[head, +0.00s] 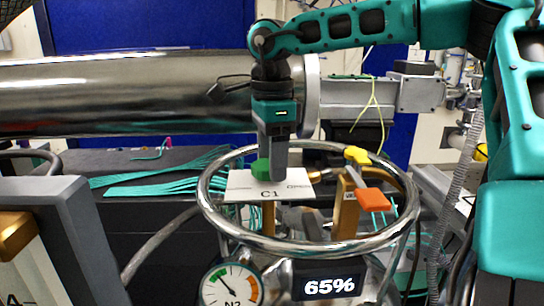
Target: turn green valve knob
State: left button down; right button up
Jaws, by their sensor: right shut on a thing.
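The green valve knob (260,168) shows just left of the fingers of my right gripper (279,172). The gripper points straight down and is shut on the knob, hiding part of it. A white card (242,186) marked C1 lies right below, with partly hidden lettering at its right. The knob sits inside the metal ring (208,207) on top of a vessel. My left gripper is not in view.
An orange handle (374,199) and a yellow knob (357,155) stand inside the ring, right of my gripper. A pressure gauge (230,287) and a 65% display (329,285) are in front. A large steel pipe (120,92) runs behind. Teal cables lie at the left.

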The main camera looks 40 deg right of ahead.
dwell(0.4)
jog(key=o, duration=1.1)
jog(key=shift+c, duration=0.2)
notch_tip(320, 180, up, 13)
